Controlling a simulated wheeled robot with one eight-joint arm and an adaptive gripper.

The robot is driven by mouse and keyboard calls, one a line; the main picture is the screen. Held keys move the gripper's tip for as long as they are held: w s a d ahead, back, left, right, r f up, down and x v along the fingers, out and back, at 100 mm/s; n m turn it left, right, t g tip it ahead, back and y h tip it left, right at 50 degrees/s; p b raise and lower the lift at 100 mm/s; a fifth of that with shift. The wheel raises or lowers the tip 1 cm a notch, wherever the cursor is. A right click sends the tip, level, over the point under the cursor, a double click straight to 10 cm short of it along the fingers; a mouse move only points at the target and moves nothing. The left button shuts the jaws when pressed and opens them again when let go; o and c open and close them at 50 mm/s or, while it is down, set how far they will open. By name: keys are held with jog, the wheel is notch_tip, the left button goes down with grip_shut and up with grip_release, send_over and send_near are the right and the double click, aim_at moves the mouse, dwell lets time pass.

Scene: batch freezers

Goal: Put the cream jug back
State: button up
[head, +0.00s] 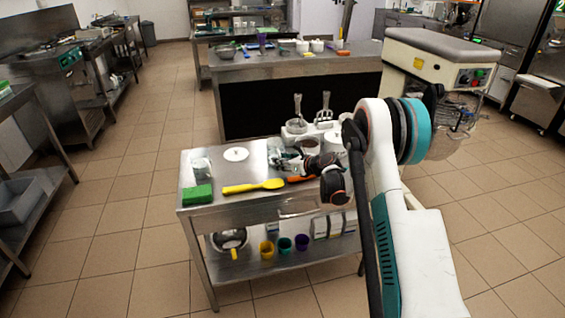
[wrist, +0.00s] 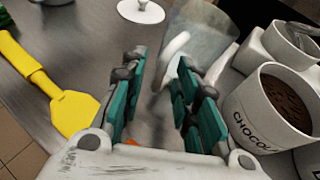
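A grey, translucent-looking jug (wrist: 208,32) with a curved white handle (wrist: 176,45) stands on the metal cart just beyond my fingertips in the wrist view. I take it to be the cream jug. My gripper (wrist: 162,62) is open, with its two teal-padded fingers apart and the handle between or just past their tips. I cannot tell whether they touch.
A white tub labelled "CHOCO…" (wrist: 262,112) with brown contents is close right of my fingers. A counter (head: 350,60) stands behind.

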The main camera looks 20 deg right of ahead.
jog(key=p+v, duration=0.2)
jog(key=v, duration=1)
jog(key=shift+p, duration=0.4)
dwell(0.3)
